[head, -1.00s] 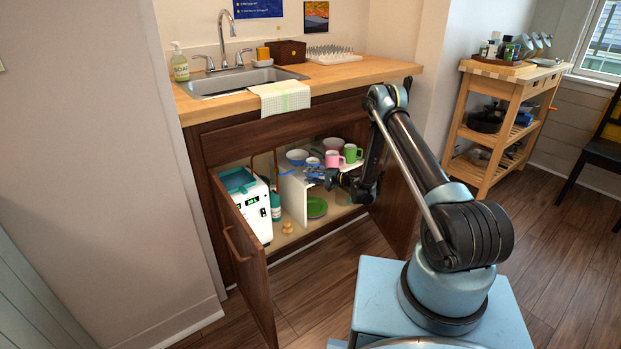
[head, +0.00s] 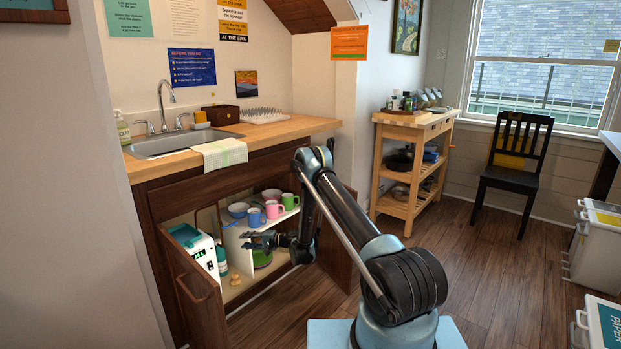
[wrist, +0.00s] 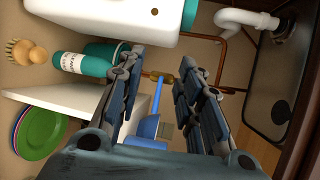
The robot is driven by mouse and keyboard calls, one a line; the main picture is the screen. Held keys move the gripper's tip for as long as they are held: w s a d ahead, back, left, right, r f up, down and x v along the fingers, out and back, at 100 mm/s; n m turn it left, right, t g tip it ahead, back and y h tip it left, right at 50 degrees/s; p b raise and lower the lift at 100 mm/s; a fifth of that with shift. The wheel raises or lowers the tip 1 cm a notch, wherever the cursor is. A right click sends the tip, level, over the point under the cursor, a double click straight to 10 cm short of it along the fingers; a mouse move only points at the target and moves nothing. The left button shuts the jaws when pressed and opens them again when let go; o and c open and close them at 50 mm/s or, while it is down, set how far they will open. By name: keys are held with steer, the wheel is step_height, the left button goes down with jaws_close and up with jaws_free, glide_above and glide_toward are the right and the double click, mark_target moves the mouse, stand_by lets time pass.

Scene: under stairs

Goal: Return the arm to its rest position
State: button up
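My gripper (head: 258,239) is at the front of the open sink cabinet, just in front of and below the rim of the white shelf (head: 233,252). It also shows in the wrist view (wrist: 162,68), where its two fingers stand apart with nothing clasped between them. My arm reaches forward and left, bent, and is not folded in. On the shelf are a blue mug (head: 254,217), a pink mug (head: 273,209), a green mug (head: 290,201) and bowls (head: 238,209).
The left cabinet door (head: 196,297) and right door (head: 334,243) stand open on both sides of my arm. A wooden cart (head: 397,205) stands right. Floor between it and me is clear.

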steer(key=d+r+n+h, duration=0.15)
steer(key=d+r, duration=0.35)
steer(key=r, duration=0.5)
steer(key=d+r+h, duration=0.2)
steer(key=d+r, duration=0.2)
steer(key=r, duration=0.7)
steer(key=s+d+r+n+h, duration=0.2)
steer(key=s+d+r+h, duration=0.2)
steer(key=s+d+r, duration=0.8)
steer(key=s+d+r+h, duration=0.2)
steer(key=s+d+r, duration=0.1)
steer(key=s+d, duration=0.6)
steer(key=s+d+r+h, duration=0.2)
steer(key=s+d, duration=0.5)
steer(key=s, duration=0.3)
steer(key=s+d+f+h, duration=0.1)
steer(key=s+d+f, duration=0.1)
steer(key=s+d, duration=0.2)
steer(key=s+d+f+g+h, duration=0.1)
steer(key=s+d+f, duration=0.2)
steer(key=s, duration=0.7)
steer(key=s+d+f+h, duration=0.2)
steer(key=s+d, duration=0.3)
steer(key=s, duration=0.1)
steer(key=shift+s+f+n+g, duration=0.2)
steer(key=shift+s+n+g, duration=0.1)
steer(key=shift+s+n, duration=0.1)
